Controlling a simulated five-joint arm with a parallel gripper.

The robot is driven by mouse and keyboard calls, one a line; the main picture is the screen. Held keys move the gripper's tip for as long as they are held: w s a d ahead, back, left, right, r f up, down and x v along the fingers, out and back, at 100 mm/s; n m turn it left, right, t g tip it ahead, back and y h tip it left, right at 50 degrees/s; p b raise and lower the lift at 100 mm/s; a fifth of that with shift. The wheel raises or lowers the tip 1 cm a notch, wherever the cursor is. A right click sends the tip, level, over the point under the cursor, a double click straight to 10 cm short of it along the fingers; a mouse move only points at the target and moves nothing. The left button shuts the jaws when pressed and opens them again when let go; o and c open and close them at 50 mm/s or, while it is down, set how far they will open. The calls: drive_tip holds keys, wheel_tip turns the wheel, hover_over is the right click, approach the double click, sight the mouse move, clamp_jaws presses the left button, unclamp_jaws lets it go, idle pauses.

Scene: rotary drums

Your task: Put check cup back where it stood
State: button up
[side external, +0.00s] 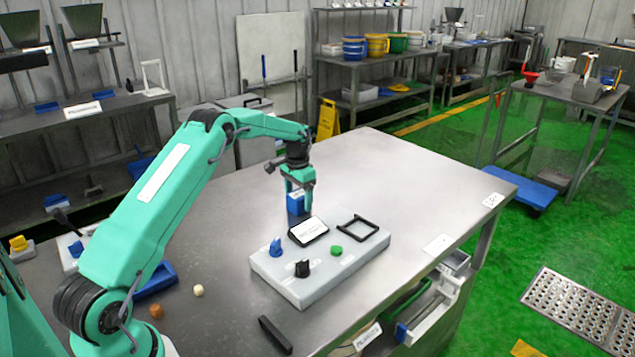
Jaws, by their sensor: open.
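A small dark blue block-like thing with a pale patch on its upper part, probably the check cup (296,207), is at the back edge of the grey control box. It looks upright, between or just behind my fingers. My gripper (298,196) points down there with its jaws open. Whether a finger touches the blue thing is not clear, and its lower part is partly hidden by the box's tilted display. The grey control box (338,272) carries a display (309,231), a blue knob (275,248), a black knob (302,269), a green button (336,250) and a black square frame (357,228).
A blue tray (157,279) lies partly behind my arm. A brown piece (156,311), a cream piece (198,290) and a black bar (275,335) lie on the steel table (420,190). A white card (438,244) lies near the right edge. The table's back right is clear.

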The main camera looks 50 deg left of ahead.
sight(299, 194)
drive_tip(key=shift+r, duration=0.15)
wheel_tip(299, 194, up, 12)
idle(0.7)
idle(0.5)
